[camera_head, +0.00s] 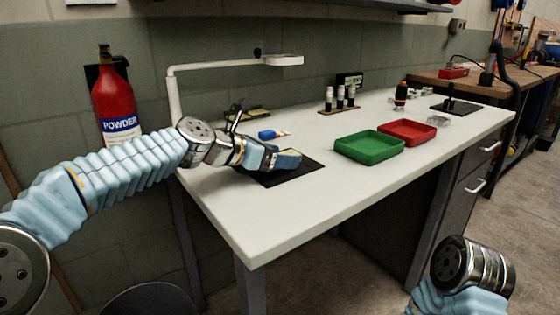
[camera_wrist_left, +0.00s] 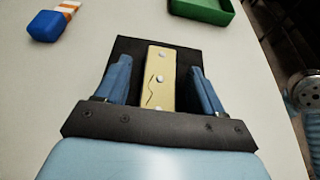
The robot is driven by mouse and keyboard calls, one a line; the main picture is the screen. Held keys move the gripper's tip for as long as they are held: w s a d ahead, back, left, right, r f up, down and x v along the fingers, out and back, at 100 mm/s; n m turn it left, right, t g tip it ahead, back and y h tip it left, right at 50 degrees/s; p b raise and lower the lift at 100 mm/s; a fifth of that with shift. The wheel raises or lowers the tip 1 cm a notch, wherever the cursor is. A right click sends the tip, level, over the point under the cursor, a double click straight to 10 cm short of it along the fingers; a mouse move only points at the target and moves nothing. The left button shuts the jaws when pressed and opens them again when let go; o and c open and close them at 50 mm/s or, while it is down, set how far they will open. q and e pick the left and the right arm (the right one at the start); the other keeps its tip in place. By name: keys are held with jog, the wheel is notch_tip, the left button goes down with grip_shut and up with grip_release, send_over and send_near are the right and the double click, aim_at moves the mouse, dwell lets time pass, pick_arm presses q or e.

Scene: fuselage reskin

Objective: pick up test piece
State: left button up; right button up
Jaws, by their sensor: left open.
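The test piece (camera_wrist_left: 161,79) is a yellowish strip with rivet-like dots and a dark wavy line, lying on a black mat (camera_wrist_left: 128,47). In the left wrist view it lies between the two blue fingers of my left gripper (camera_wrist_left: 161,83), with a gap on each side. In the head view my left gripper (camera_head: 288,160) is low over the black mat (camera_head: 300,175) and hides most of the piece. The left gripper is open. My right arm shows at the lower right, but its fingers are out of view.
A blue and orange item (camera_head: 270,134) lies behind the mat. A green tray (camera_head: 369,146) and a red tray (camera_head: 407,132) stand to the right. A white lamp arm (camera_head: 220,66) rises at the back left. The front of the bench (camera_head: 270,225) is clear.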

pick_arm(q)
jog(key=c, duration=1.2)
jog(key=shift+o, duration=0.2)
jog(key=shift+r, duration=0.15)
